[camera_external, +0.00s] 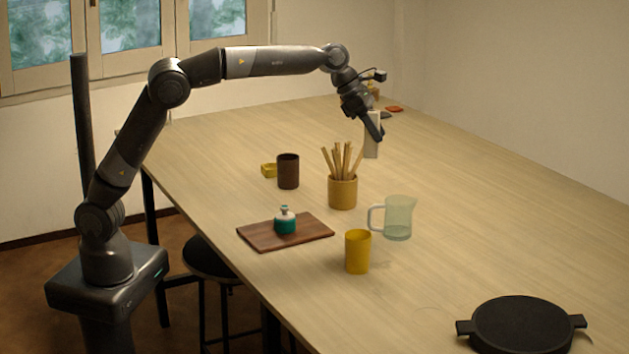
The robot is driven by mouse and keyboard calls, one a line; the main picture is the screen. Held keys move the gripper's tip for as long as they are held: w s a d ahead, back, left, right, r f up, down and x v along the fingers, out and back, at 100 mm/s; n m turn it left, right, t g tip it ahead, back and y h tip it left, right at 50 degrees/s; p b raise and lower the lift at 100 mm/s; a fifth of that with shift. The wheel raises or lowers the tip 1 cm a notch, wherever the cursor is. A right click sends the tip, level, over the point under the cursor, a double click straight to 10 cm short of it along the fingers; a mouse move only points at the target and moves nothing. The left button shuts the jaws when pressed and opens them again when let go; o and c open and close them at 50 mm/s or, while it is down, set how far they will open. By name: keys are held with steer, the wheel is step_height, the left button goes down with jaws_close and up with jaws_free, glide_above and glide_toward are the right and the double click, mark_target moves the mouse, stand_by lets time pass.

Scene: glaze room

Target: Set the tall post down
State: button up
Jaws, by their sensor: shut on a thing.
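The tall post (371,149) is a pale, cream-coloured upright block towards the far part of the table. My gripper (377,131) points down and is shut on its upper part. The fingers hide some of the post's top and right side. The post looks upright. I cannot tell whether its bottom end touches the table or hangs a little above it.
A yellow pot of sticks (342,192) stands in front of the post, with a dark brown cup (288,171) to its left. A glass jug (398,218), yellow cup (357,252), wooden board (259,241) and black pan (521,325) are nearer.

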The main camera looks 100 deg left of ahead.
steer(key=s+a+n+y, duration=0.1)
steer(key=s+a+n, duration=0.1)
steer(key=s+a, duration=0.8)
steer(key=s+a+n+y, duration=0.2)
steer(key=s+a+n, duration=0.15)
steer(key=a, duration=1.15)
steer(key=s+a+n+g+y, duration=0.1)
steer(key=s+a+n+g, duration=0.15)
steer(key=s+a, duration=1.4)
step_height(320, 180, down, 11)
steer(key=s, duration=0.3)
steer(key=shift+t, duration=0.25)
steer(key=shift+s+a+f, duration=0.95)
steer(key=shift+a+f, duration=0.45)
steer(key=shift+f, duration=0.4)
steer(key=shift+s+a+f, duration=1)
steer(key=shift+a+f, duration=0.45)
steer(key=shift+f, duration=0.4)
steer(key=shift+s+a+f, duration=0.95)
steer(key=shift+a+f, duration=0.45)
steer(key=shift+f, duration=0.4)
steer(key=shift+f, duration=0.1)
steer(key=o, duration=1.1)
steer(key=shift+f, duration=0.1)
